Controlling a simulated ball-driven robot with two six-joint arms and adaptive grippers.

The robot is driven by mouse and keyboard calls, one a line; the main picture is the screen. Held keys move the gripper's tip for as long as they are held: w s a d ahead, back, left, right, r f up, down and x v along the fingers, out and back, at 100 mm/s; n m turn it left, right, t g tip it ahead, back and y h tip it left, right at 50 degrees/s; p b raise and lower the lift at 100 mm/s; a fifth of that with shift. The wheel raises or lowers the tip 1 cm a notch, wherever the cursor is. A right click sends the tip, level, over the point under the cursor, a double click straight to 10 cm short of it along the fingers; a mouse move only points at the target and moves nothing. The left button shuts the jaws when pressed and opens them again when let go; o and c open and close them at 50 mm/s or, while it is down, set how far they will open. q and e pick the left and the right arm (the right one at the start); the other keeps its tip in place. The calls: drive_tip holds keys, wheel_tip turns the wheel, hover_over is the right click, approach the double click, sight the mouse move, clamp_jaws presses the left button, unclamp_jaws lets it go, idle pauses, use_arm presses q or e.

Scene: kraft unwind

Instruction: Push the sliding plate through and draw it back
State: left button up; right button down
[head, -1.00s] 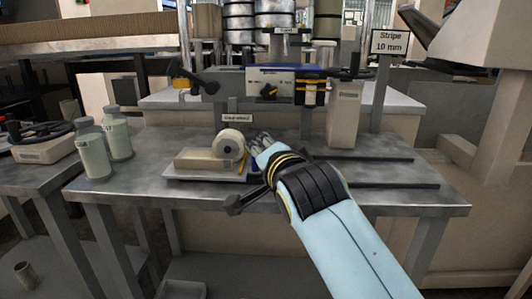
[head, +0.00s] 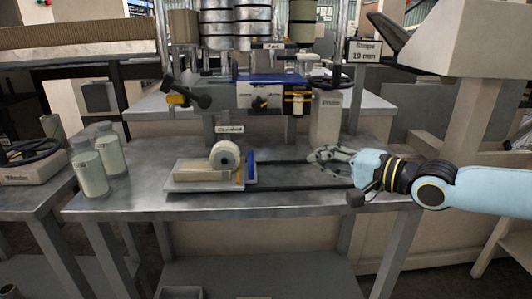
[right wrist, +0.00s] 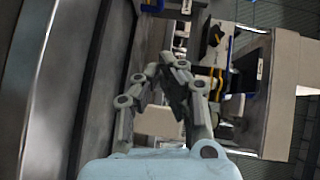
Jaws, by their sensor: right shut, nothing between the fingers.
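The sliding plate (head: 180,189) is a flat pale plate at the left end of two dark rails (head: 300,187) on the metal bench. It carries a tan block (head: 198,175) and a pale roll (head: 225,155). A blue upright piece (head: 251,166) stands at its right edge. My right gripper (head: 318,155) is to the right of the plate, near the rails, clearly apart from the blue piece. It is shut and empty; its converging grey fingers also show in the right wrist view (right wrist: 172,78). My left gripper is out of view.
Two capped bottles (head: 90,172) stand on the bench at left. Behind the rails are a small sign (head: 229,128), a machine with a blue top (head: 270,92) and a beige post (head: 326,118). The bench between the blue piece and my gripper is clear apart from the rails.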

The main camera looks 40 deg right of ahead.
sight(252, 158)
drive_tip(key=b+x, duration=0.6)
drive_tip(key=f+b+x, duration=0.1)
drive_tip(key=b+x, duration=0.2)
drive_tip(key=w+a+b, duration=0.1)
drive_tip(key=w+a, duration=0.1)
drive_tip(key=shift+w+a+b, duration=0.1)
drive_tip(key=shift+a+b, duration=0.25)
drive_tip(key=shift+w+a, duration=0.3)
drive_tip(key=shift+a, duration=0.15)
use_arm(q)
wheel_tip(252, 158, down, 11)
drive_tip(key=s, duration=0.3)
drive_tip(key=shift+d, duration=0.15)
use_arm(e)
drive_tip(key=a, duration=0.1)
drive_tip(key=w+a+p, duration=0.1)
drive_tip(key=w+a, duration=0.1)
drive_tip(key=a, duration=0.1)
drive_tip(key=shift+w+a+r, duration=0.1)
drive_tip(key=shift+w, duration=0.15)
use_arm(q)
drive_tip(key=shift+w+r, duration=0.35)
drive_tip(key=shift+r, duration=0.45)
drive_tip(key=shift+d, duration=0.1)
drive_tip(key=shift+p, duration=0.3)
